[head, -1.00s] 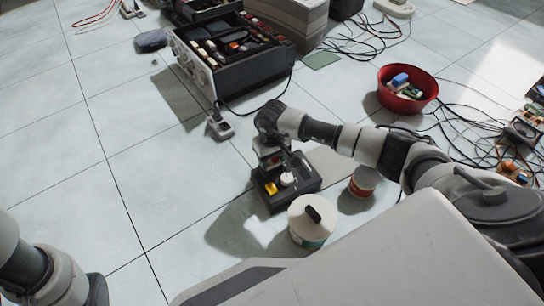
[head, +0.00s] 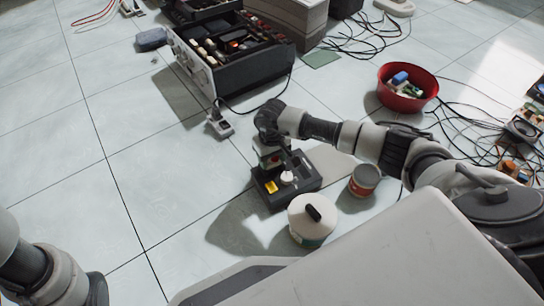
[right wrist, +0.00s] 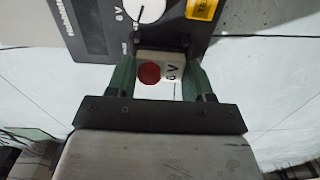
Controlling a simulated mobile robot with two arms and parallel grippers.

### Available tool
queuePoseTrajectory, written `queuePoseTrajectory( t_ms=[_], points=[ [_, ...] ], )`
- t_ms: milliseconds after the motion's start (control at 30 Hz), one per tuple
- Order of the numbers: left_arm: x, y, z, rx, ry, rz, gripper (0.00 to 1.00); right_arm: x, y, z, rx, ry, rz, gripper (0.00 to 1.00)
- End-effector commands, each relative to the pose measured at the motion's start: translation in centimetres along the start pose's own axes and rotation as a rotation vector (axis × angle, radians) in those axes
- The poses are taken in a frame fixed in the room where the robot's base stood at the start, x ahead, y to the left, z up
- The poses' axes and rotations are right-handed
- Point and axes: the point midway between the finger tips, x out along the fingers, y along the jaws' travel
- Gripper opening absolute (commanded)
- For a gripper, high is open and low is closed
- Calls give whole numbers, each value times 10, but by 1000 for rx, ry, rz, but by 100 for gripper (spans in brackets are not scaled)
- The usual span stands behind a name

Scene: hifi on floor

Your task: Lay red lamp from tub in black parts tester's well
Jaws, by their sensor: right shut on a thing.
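The black parts tester (head: 290,195), a box with a white dial and a yellow button, stands on the floor. It also shows at the top of the right wrist view (right wrist: 92,35). My right gripper (head: 270,165) is at the tester's far left part. In the right wrist view its green fingers (right wrist: 160,78) are shut on a pale block with a round red face, marked "6 V", which looks like the red lamp (right wrist: 149,73). The well is hidden, and I cannot tell whether the lamp touches it. The red tub (head: 425,101) holds blue, green and white parts. My left gripper is out of view.
A white lidded pot (head: 311,222) and a red-and-white can (head: 364,180) stand close to the tester. An open hifi unit (head: 240,65) is behind, with a small grey device (head: 219,125) on its cable. Loose cables lie around the tub. The left floor is clear.

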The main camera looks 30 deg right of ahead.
Motion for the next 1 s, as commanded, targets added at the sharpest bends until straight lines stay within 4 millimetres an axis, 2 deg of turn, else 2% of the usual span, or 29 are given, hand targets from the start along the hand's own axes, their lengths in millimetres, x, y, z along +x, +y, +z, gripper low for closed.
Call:
queuePoseTrajectory(
  t_ms=[1000],
  points=[
    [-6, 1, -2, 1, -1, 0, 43, 6, 0, 0, 0, 1, 0, 30]
  ],
)
